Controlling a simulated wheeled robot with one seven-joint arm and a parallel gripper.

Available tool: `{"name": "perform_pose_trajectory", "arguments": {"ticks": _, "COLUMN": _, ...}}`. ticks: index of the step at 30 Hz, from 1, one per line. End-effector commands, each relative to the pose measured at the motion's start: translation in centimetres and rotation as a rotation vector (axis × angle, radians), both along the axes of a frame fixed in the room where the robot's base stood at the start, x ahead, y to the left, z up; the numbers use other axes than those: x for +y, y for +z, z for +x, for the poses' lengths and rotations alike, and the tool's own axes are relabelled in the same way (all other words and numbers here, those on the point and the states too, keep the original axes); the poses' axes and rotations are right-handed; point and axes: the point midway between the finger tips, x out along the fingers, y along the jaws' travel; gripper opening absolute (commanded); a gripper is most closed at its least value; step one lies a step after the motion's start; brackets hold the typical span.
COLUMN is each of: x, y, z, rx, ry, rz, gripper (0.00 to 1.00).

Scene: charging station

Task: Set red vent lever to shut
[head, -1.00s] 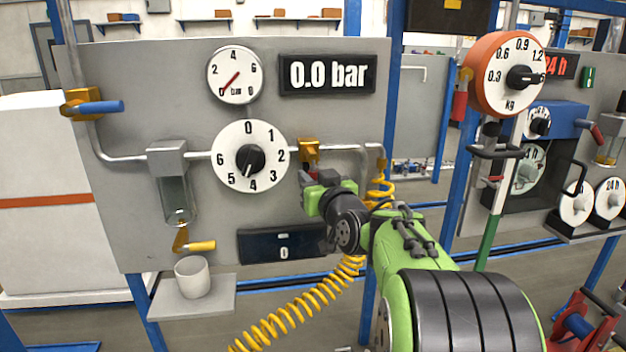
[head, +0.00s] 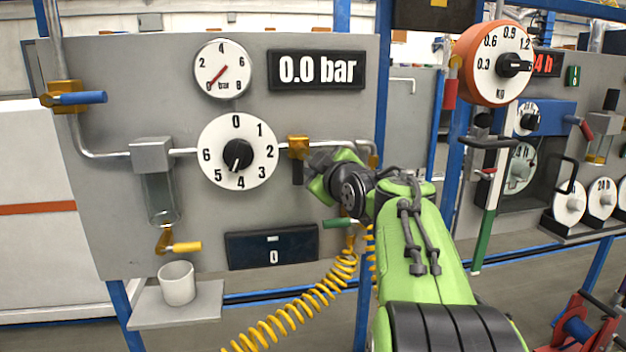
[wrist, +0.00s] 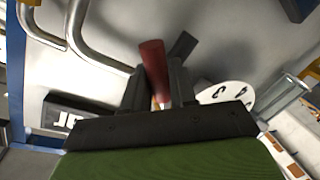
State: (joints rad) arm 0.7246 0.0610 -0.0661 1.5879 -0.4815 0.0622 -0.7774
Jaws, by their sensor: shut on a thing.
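The red vent lever (wrist: 152,62) shows in the wrist view as a dark red handle standing between the two fingers. My gripper (wrist: 157,88) is shut on it near its lower part. The red lever is hidden behind my gripper there. The pressure gauge (head: 222,69) points near 0, and the display (head: 316,70) reads 0.0 bar.
The numbered dial (head: 238,152) is left of my gripper. A green handle (head: 339,223) and a yellow coiled hose (head: 305,305) are below it. A white cup (head: 177,283) stands on a shelf at lower left. An orange kg scale (head: 497,64) hangs at right.

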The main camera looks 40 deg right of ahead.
Motion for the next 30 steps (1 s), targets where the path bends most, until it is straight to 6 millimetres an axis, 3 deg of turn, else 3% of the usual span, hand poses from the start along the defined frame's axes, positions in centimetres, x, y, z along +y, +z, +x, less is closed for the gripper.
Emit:
{"name": "perform_pose_trajectory", "arguments": {"ticks": 18, "x": -1.1, "y": 2.1, "z": -0.5, "rx": 0.245, "ry": 0.001, "rz": -0.507, "gripper": 0.00}}
{"name": "perform_pose_trajectory", "arguments": {"ticks": 30, "x": -1.2, "y": 3.0, "z": -0.6, "rx": 0.341, "ry": 0.000, "rz": -0.705, "gripper": 0.00}}
